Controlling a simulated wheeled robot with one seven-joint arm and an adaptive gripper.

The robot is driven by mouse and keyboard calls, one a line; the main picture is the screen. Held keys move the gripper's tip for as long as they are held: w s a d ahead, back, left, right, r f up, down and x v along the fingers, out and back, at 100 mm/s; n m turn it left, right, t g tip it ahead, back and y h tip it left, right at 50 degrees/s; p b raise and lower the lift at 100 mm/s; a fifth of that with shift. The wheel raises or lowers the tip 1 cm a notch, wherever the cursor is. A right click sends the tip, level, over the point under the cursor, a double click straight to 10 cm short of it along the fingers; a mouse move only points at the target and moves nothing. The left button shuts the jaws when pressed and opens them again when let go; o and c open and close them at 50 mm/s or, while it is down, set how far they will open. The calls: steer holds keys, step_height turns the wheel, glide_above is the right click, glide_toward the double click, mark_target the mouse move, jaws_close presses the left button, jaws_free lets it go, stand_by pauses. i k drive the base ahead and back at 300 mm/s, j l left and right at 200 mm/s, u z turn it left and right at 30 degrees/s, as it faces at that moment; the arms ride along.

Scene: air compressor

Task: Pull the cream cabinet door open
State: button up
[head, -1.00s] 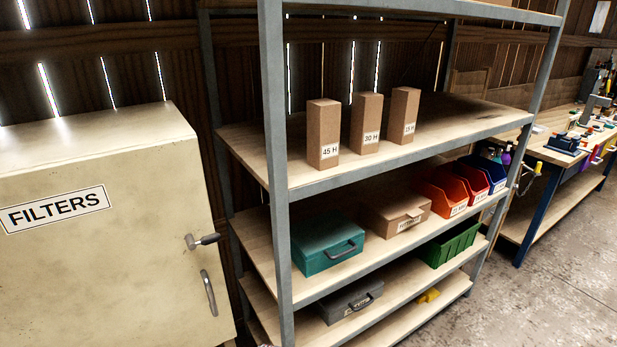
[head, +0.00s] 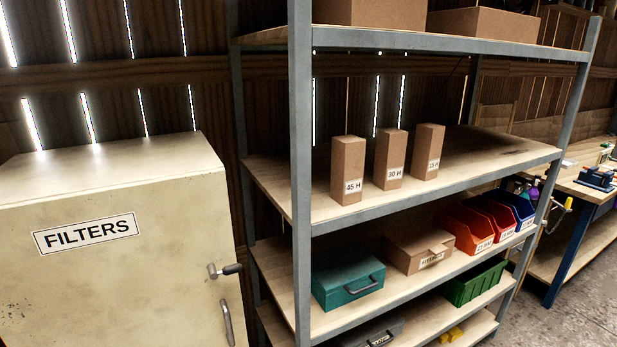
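The cream cabinet (head: 110,165) stands at the left in the head view, with a FILTERS label (head: 87,234) on its front. Its cream door (head: 120,290) looks shut. A small latch lever with a dark grip (head: 226,270) sticks out near the door's right edge, pointing right. My gripper is not in this view.
A grey-framed shelf rack (head: 300,180) stands just right of the cabinet, holding boxes (head: 348,170), a teal case (head: 347,280) and coloured bins (head: 468,230). A workbench (head: 590,190) is at the far right. Concrete floor (head: 580,310) shows clear at lower right.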

mark_target(121, 265)
steer(key=u, duration=1.8)
steer(key=k+j+z, duration=0.1)
steer(key=j, duration=0.15)
steer(key=k+j+z, duration=0.1)
steer(key=j, duration=0.1)
